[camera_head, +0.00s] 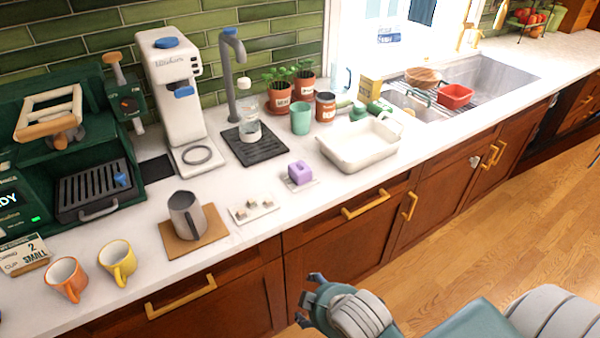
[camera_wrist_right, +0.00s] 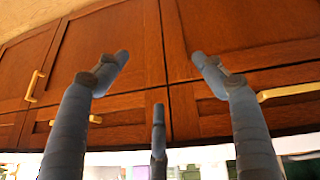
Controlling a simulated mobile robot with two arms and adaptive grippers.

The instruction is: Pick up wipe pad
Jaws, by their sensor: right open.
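Nothing in view is plainly a wipe pad. A small purple block (camera_head: 300,173) sits on a thin white base near the counter's front edge and may be it; I cannot tell. My right gripper (camera_head: 311,298) is low in the head view, in front of the wooden cabinets and apart from the counter items. In the right wrist view my right gripper (camera_wrist_right: 160,62) has its fingers spread, with nothing between them, facing cabinet doors. My left gripper is not in view.
A white basin (camera_head: 360,160) stands right of the purple block. A small tray with cubes (camera_head: 254,209) and a grey pitcher (camera_head: 186,214) are to its left. Two mugs (camera_head: 66,279) stand further left. Cabinet handles (camera_head: 367,204) stick out below the counter (camera_head: 340,196).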

